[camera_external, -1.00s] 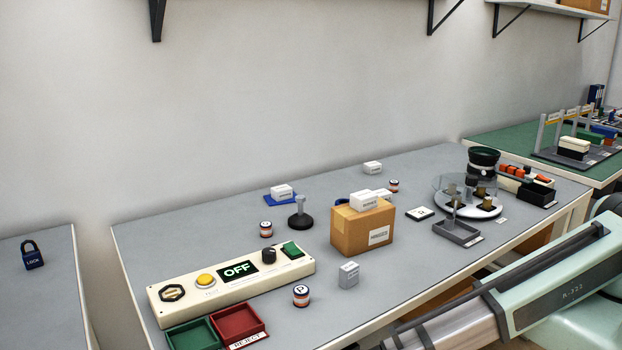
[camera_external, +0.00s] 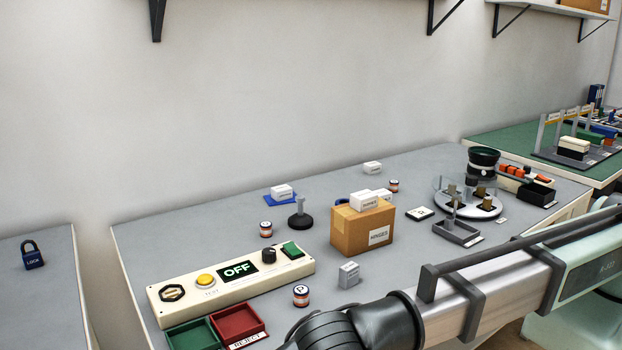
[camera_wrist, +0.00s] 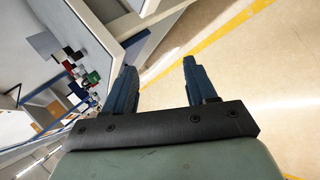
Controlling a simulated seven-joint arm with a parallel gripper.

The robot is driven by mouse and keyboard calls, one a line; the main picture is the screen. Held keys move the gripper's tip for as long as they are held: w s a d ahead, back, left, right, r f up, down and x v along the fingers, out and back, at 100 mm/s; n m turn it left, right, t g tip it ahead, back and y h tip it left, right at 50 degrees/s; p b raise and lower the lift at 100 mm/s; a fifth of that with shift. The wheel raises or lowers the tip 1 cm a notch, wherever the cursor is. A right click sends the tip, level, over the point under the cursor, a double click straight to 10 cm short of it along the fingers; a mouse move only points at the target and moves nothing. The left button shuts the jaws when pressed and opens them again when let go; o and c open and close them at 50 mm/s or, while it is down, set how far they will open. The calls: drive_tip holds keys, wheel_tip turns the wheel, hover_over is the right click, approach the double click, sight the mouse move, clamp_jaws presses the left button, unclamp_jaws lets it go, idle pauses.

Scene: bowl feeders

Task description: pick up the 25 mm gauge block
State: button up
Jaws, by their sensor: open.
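I cannot read which block is the 25 mm gauge block; the labels are too small. A grey labelled block (camera_external: 348,274) stands upright on the bench, in front of the cardboard box. A white labelled block (camera_external: 365,200) lies on top of that box, and another partly shows behind it. A white block (camera_external: 281,191) sits on a blue pad, and another white block (camera_external: 372,168) lies near the wall. My gripper (camera_wrist: 158,70) is open and empty in the wrist view, over floor, away from the bench items. In the external view my gripper is out of frame.
A cardboard box (camera_external: 362,228) stands mid-bench. A control panel (camera_external: 230,280) reads OFF, with green (camera_external: 192,336) and red (camera_external: 238,322) trays before it. Small striped cans (camera_external: 301,296) and a dark-based post (camera_external: 300,215) stand nearby. A round fixture (camera_external: 470,205) is at right.

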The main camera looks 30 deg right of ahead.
drive_tip(key=w+d+r+m+h, duration=0.2)
drive_tip(key=w+d+r, duration=0.1)
drive_tip(key=w+d, duration=0.6)
wheel_tip(320, 180, up, 7)
drive_tip(key=m+g+h, duration=0.5)
drive_tip(key=m, duration=0.1)
hover_over(349, 266)
drive_tip(key=f, duration=0.7)
drive_tip(key=shift+w+d+f, duration=0.25)
drive_tip(key=shift+w, duration=0.05)
drive_tip(key=shift+s+a+f, duration=0.1)
drive_tip(key=shift+s+f, duration=0.1)
drive_tip(key=shift+f, duration=0.75)
drive_tip(key=shift+s+a+f, duration=0.1)
drive_tip(key=shift+s+f, duration=0.1)
drive_tip(key=shift+f, duration=1.5)
clamp_jaws()
